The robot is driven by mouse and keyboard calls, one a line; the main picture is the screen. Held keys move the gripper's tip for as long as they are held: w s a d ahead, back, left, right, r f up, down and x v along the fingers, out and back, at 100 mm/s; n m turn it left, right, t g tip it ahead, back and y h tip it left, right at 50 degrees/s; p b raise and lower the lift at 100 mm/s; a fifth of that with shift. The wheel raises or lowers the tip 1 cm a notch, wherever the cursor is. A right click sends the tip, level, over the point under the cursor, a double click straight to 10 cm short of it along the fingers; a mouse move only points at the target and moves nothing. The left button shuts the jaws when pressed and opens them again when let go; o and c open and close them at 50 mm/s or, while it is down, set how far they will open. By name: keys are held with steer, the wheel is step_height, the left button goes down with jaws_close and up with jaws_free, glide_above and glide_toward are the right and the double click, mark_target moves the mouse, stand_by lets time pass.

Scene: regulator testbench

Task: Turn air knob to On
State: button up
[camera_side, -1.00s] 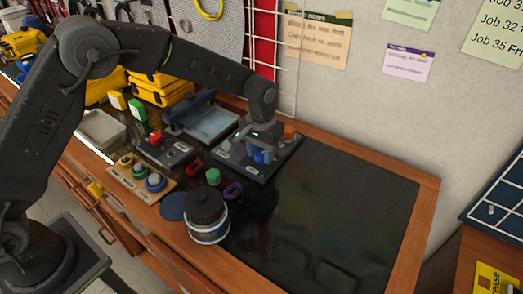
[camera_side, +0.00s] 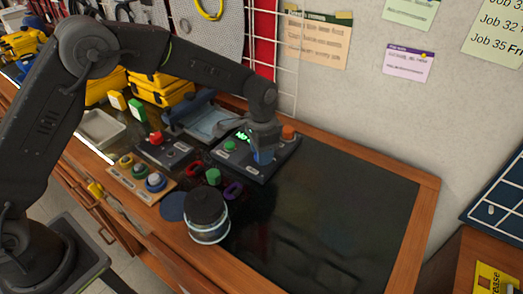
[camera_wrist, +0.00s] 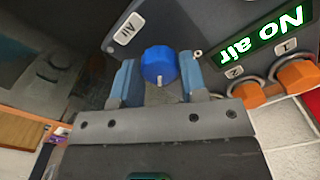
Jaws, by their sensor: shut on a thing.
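The blue air knob (camera_wrist: 158,63) sits on the dark panel of the test bench (camera_wrist: 215,25). Its white pointer mark faces toward the bottom of the wrist view. In the side view the knob (camera_side: 264,158) is partly covered by my gripper. My gripper (camera_wrist: 160,75) is shut on the blue knob, with one blue-grey finger on each side. A label reading "Air" (camera_wrist: 128,28) is beside the knob. A green-lit display (camera_wrist: 283,28) on the panel reads "No air".
Two orange knobs (camera_wrist: 297,75) marked 1 and 2 sit to the right in the wrist view. In the side view a green button (camera_side: 230,146) and an orange knob (camera_side: 288,131) are on the panel. A lidded jar (camera_side: 206,212) stands in front. The dark mat (camera_side: 350,210) is clear to the right.

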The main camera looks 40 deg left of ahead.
steer(key=shift+r, duration=0.1)
stand_by(0.3)
steer(key=o, duration=0.9)
step_height(320, 180, up, 14)
steer(key=shift+f, duration=0.1)
steer(key=s+a+r+n+t, duration=0.2)
steer(key=s+a+r, duration=0.3)
steer(key=s, duration=0.5)
steer(key=s+a+r+n+t, duration=0.25)
steer(key=s+a+r, duration=0.2)
steer(key=s, duration=0.65)
steer(key=s+a+f, duration=0.1)
steer(key=s, duration=0.1)
steer(key=s+a+f+n, duration=0.1)
steer(key=s, duration=0.2)
steer(key=s+a+f+n+t, duration=0.1)
steer(key=s+f, duration=0.1)
steer(key=shift+s, duration=0.35)
